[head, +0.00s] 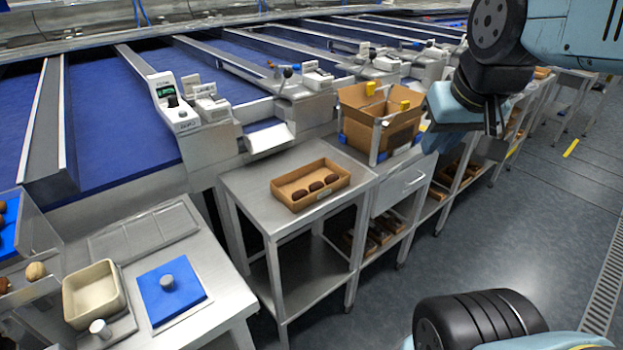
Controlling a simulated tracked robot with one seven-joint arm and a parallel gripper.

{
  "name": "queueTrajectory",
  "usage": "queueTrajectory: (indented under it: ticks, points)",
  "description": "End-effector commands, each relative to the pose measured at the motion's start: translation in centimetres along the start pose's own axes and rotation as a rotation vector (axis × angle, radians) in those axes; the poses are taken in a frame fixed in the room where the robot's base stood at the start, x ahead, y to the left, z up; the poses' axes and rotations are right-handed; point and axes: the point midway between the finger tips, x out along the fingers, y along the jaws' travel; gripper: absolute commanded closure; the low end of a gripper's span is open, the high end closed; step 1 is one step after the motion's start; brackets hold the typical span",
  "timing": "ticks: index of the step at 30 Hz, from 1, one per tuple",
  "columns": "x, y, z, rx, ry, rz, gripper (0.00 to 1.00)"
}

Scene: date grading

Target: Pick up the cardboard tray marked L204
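An open cardboard tray (325,196) sits on a steel table near the middle of the head view. It holds three dark brown dates in a row. My arm comes in from the upper right. My gripper (494,128) seems to be at its dark lower end, up and to the right of the tray and clearly apart from it. Its fingers are not clear enough to tell open from shut.
A taller cardboard box (395,135) in a metal frame stands just behind and right of the tray. A grading machine with blue lanes (120,125) runs behind. At left, a bench holds a beige bin (93,294) and a blue pad (188,296). Open floor (510,230) lies at right.

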Motion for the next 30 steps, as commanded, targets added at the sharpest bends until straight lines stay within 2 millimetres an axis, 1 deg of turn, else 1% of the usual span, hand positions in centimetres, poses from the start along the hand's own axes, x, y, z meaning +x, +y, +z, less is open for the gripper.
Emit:
queueTrajectory:
  ticks: [2, 4, 5, 14, 20, 26, 30]
  points:
    - [0.6, -0.3, -0.2, -0.042, -0.035, 0.009, 0.84]
    - [1.3, -1.6, -0.5, -0.098, -0.079, 0.024, 0.84]
    - [1.7, -2.0, -0.7, -0.129, -0.102, 0.033, 0.84]
    - [6.1, -4.6, -2.3, -0.524, -0.357, 0.134, 0.84]
    - [9.1, -6.9, -3.5, -0.799, -0.505, 0.211, 0.84]
    - [12.1, -10.0, -4.5, -1.076, -0.634, 0.298, 0.84]
    - [14.3, -12.7, -5.1, -1.272, -0.711, 0.366, 0.84]
